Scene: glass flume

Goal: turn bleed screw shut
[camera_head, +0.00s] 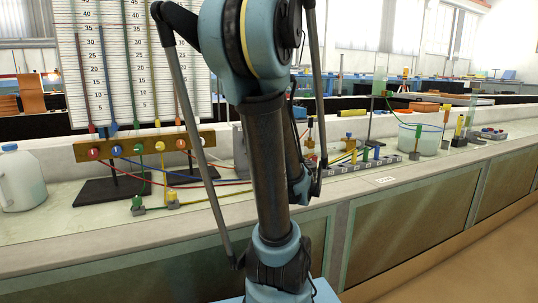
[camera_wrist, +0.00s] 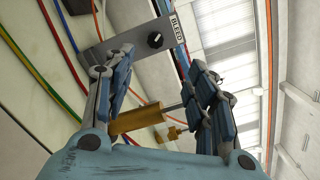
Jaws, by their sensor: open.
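The bleed screw (camera_wrist: 155,40) is a round black knob with a light mark on its face, set in a grey plate (camera_wrist: 130,36) lettered BLEED, in the upper middle of the wrist view. My gripper (camera_wrist: 162,62) is open, its two blue-and-grey fingers spread with nothing gripped. The knob appears beyond the fingertips, between and slightly above them in the picture, and apart from them. The left finger overlaps the lower left of the plate in view. In the head view my arm hides the gripper and the bleed knob cannot be made out.
A yellow cylinder (camera_wrist: 137,118) shows between the fingers in the wrist view; its distance is unclear. Coloured tubes (camera_wrist: 40,65) run beside the plate. In the head view, a brass manifold (camera_head: 135,146), a white jug (camera_head: 20,180) and a clear tub (camera_head: 420,137) stand along the bench.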

